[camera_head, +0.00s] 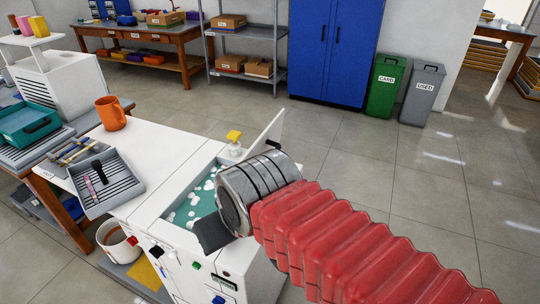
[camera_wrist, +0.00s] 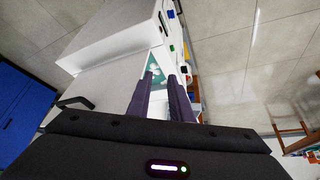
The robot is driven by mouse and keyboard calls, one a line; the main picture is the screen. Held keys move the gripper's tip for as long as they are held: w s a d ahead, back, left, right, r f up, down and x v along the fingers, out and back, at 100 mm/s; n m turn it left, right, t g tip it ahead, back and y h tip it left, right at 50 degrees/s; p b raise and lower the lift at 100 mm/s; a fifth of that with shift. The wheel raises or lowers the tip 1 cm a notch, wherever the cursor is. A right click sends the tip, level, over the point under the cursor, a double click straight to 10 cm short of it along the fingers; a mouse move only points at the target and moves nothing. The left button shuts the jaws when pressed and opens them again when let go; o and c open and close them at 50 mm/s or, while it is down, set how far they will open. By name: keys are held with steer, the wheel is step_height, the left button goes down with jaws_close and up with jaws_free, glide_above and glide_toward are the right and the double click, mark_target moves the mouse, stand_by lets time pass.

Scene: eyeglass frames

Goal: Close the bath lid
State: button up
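The bath (camera_head: 202,195) is a basin of teal liquid with white floating balls, set in the top of a white machine (camera_head: 150,195). Its white lid (camera_head: 262,132) stands raised at the far right side of the bath, with a black handle (camera_head: 273,144). In the wrist view the lid (camera_wrist: 105,88) is a pale panel at left with its dark handle (camera_wrist: 74,102), and a strip of the bath (camera_wrist: 156,62) shows. My gripper (camera_wrist: 167,76) has two dark fingers apart with nothing between them, over the bath side.
An orange mug (camera_head: 111,113) and a grey ribbed tray (camera_head: 108,185) are left of the bath. A yellow-topped bottle (camera_head: 234,143) stands behind it. Buttons line the machine's front. A green bin (camera_head: 384,88) and blue cabinet (camera_head: 333,50) are farther back; floor at right is clear.

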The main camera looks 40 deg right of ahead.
steer(key=m+t+y, duration=0.8)
steer(key=m+t, duration=0.1)
steer(key=m, duration=0.3)
glide_toward(273, 153)
steer(key=v, duration=0.4)
steer(key=shift+w+d+f, duration=0.1)
steer(key=shift+d+f, duration=0.05)
steer(key=shift+f, duration=0.5)
steer(key=shift+w, duration=0.15)
steer(key=x, duration=1.3)
steer(key=shift+w+a+r, duration=0.15)
steer(key=shift+a, duration=0.25)
